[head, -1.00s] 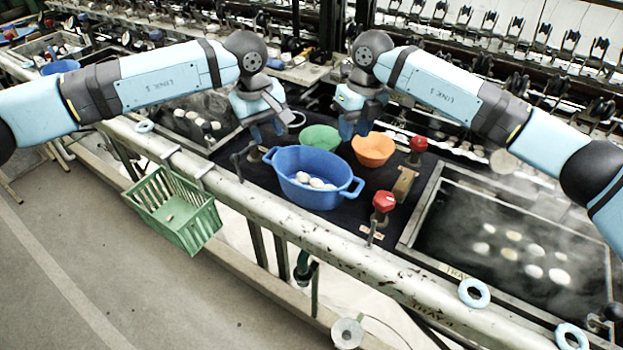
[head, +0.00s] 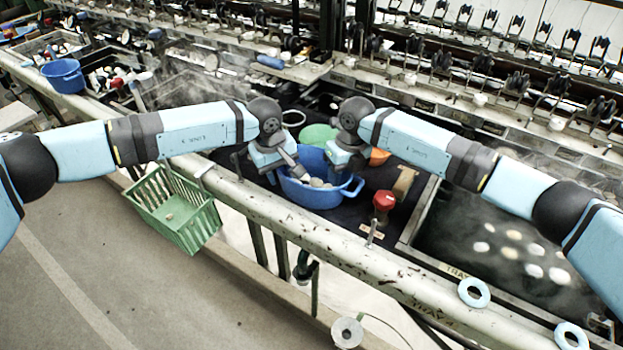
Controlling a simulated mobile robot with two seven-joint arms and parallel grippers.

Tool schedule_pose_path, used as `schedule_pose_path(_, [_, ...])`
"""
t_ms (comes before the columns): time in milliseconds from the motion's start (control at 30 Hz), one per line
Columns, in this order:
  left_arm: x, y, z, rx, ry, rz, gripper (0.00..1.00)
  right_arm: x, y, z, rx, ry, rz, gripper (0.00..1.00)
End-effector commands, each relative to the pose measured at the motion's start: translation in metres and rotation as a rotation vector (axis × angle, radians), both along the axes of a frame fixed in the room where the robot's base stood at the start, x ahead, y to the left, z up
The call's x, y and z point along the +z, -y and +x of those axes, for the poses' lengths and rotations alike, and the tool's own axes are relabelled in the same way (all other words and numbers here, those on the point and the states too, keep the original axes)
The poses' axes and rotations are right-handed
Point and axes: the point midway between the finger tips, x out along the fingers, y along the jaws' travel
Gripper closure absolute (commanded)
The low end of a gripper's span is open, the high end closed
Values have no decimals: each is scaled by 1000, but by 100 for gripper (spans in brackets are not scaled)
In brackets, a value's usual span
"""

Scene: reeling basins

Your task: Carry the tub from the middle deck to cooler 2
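The blue oval tub (head: 312,198) stands on the dark middle deck (head: 352,222), with pale cocoons inside. Its right handle shows; its left handle is mostly hidden by my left gripper. My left gripper (head: 284,176) is at the tub's left end, fingers apart and pointing down, one over the rim. My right gripper (head: 345,174) is over the tub's right back rim, near the right handle; its fingers look apart. I cannot tell whether either touches the tub. No label for cooler 2 is readable.
A green bowl (head: 318,134) and a mostly hidden orange bowl (head: 380,157) stand behind. A red knob (head: 384,201) is right of the tub. A steaming basin (head: 455,245) lies right. A green basket (head: 172,215) hangs on the front rail (head: 300,245). Another blue tub (head: 63,78) stands far left.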

Motion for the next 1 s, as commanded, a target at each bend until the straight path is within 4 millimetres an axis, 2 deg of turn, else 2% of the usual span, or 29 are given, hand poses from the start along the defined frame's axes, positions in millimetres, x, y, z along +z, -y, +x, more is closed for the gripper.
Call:
schedule_pose_path(333, [-4,1,0,0,-1,0,64,-4,-1,0,0,1,0,64])
schedule_pose_path(367, [-4,0,0,0,0,0,66,-4,-1,0,0,0,0,66])
schedule_pose_path(500, [-4,0,0,0,0,0,98,-4,-1,0,0,0,0,98])
schedule_pose_path(533, [-4,0,0,0,0,0,100,-4,0,0,0,0,0,100])
schedule_pose_path(1000, [2,0,0,1,0,1,100,2,0,0,0,0,-1,100])
